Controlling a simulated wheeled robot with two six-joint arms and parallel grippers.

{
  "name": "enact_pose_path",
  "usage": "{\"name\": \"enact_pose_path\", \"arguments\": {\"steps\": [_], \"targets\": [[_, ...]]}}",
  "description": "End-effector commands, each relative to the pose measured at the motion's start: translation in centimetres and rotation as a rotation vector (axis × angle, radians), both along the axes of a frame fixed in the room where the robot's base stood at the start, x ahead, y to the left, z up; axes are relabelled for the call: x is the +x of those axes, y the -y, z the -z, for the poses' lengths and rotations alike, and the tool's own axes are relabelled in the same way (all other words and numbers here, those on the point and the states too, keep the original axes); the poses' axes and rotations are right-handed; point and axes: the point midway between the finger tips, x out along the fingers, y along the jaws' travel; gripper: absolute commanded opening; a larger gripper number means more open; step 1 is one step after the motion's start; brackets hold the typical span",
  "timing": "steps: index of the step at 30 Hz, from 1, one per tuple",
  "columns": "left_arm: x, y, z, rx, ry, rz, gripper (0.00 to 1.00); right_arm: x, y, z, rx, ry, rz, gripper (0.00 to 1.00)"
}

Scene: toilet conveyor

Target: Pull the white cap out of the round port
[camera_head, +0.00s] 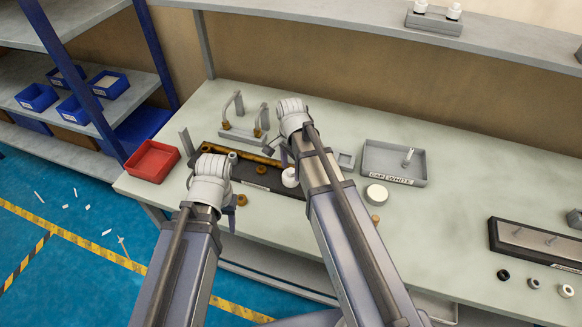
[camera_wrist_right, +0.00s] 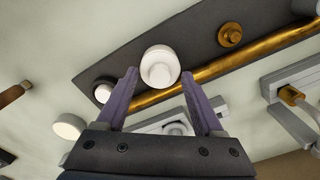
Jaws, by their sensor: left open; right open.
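A round white cap (camera_wrist_right: 159,66) stands at the dark board (camera_wrist_right: 210,50) between the open fingertips of my right gripper (camera_wrist_right: 159,76). In the head view, a white round piece (camera_head: 290,178) shows at the board's right part, beside my right arm. The port beneath the cap is hidden. My right gripper is mostly covered by its arm in the head view. My left gripper (camera_head: 236,203) is open near the board's front edge, apart from the cap.
A brass pipe (camera_head: 246,154) runs along the board close to the cap. A grey stand (camera_head: 240,130) is behind. A labelled grey tray (camera_head: 394,163) and a white disc (camera_head: 376,195) lie right; a red bin (camera_head: 152,161) sits left. The bench's centre right is clear.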

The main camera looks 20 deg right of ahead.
Motion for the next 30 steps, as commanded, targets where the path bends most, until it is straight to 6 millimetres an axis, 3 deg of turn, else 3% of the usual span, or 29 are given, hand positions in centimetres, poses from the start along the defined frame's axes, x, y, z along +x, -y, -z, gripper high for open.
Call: {"name": "enact_pose_path", "arguments": {"steps": [8, 26, 30], "targets": [[0.00, -0.01, 0.05, 0.000, 0.000, 0.000, 0.50, 0.00, 0.00, 0.05, 0.000, 0.000, 0.000, 0.68], [0.00, 0.00, 0.06, 0.000, 0.000, 0.000, 0.50, 0.00, 0.00, 0.06, 0.000, 0.000, 0.000, 0.01], [0.00, 0.00, 0.06, 0.000, 0.000, 0.000, 0.50, -0.01, 0.00, 0.06, 0.000, 0.000, 0.000, 0.00]]}}
